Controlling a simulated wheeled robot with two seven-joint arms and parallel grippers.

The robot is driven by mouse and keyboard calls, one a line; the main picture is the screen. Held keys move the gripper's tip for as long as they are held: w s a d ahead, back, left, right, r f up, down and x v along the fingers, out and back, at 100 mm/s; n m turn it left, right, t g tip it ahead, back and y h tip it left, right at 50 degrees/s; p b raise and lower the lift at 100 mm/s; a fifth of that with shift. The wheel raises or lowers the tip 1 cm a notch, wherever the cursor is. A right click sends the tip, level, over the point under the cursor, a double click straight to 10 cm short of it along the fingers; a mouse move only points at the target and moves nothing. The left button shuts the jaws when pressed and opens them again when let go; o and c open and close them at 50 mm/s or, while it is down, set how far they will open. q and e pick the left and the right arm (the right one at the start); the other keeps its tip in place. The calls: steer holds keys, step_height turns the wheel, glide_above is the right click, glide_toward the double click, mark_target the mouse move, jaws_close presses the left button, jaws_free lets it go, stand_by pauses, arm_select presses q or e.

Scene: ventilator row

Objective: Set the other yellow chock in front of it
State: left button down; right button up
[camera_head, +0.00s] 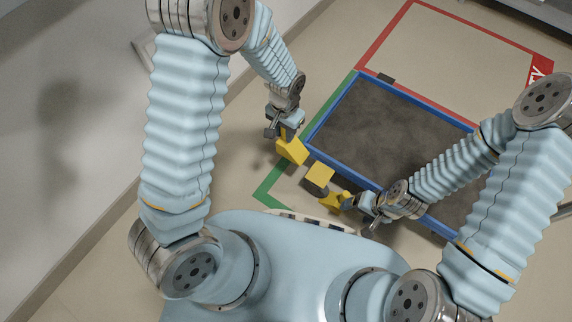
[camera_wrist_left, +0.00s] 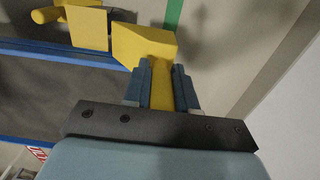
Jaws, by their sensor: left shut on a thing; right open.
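My left gripper (camera_head: 283,129) is shut on the upright grip of a yellow chock (camera_head: 291,151). In the left wrist view the grip stands between the fingers (camera_wrist_left: 160,88) and the chock's block (camera_wrist_left: 143,45) is beyond them. A yellow, square-faced part (camera_head: 319,176) with a dark round wheel (camera_head: 314,189) below it is at the corner of the blue-framed cart (camera_head: 322,151). The held chock is close beside that part; I cannot tell whether they touch. A second yellow chock (camera_head: 333,203) is on the wheel's other side. My right gripper (camera_head: 352,203) is open near it.
The cart's dark top (camera_head: 390,130) fills the middle right. Green (camera_head: 266,195) and red (camera_head: 400,18) tape mark the floor around it. A grey wall (camera_head: 70,110) stands at the left. The floor between wall and cart is clear.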

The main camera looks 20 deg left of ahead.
arm_select(q)
step_height(320, 180, down, 19)
steer(key=b, duration=0.4)
steer(key=shift+r, duration=0.15)
steer(key=shift+f, duration=0.25)
steer(key=c, duration=0.9)
jaws_free()
steer(key=shift+r, duration=0.1)
